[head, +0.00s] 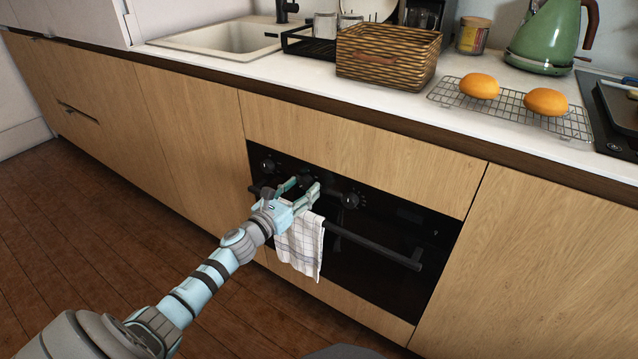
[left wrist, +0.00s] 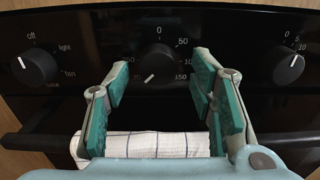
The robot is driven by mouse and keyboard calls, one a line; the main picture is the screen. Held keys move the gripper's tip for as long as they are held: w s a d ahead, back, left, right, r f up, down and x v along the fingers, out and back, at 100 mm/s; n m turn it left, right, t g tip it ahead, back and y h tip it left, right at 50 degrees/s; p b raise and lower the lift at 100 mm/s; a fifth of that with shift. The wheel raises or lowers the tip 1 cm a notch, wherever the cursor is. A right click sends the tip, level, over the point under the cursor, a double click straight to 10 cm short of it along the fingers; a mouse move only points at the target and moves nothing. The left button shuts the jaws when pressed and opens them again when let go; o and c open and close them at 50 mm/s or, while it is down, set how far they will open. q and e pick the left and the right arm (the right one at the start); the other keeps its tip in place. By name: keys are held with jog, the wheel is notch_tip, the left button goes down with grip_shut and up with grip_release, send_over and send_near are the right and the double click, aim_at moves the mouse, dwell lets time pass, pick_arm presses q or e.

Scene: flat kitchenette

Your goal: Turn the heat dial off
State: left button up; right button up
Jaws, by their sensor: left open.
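The heat dial (left wrist: 159,64) is the middle black knob on the oven's black panel, with 0 above it and 50 and 150 to its right. Its white pointer line aims to the lower left, away from the 0. My left gripper (left wrist: 160,80) is open and empty, its teal-padded fingers on either side of the dial's line, seemingly still short of it. In the head view my left gripper (head: 303,186) is in front of the panel and mostly hides the middle dial. My right gripper is not in view.
A function knob (left wrist: 34,67) with off and light marks is to the left, a timer knob (left wrist: 288,69) to the right. A checked towel (head: 300,247) hangs on the oven handle (head: 372,245) below the gripper. The counter above holds a basket (head: 388,55).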

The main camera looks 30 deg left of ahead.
pick_arm(q)
jog(key=shift+w, duration=0.35)
jog(key=shift+s+a, duration=0.15)
jog(key=shift+s, duration=0.05)
jog(key=shift+c, duration=0.6)
jog(key=c, duration=1)
jog(key=shift+r, duration=0.1)
jog(key=shift+c, duration=0.2)
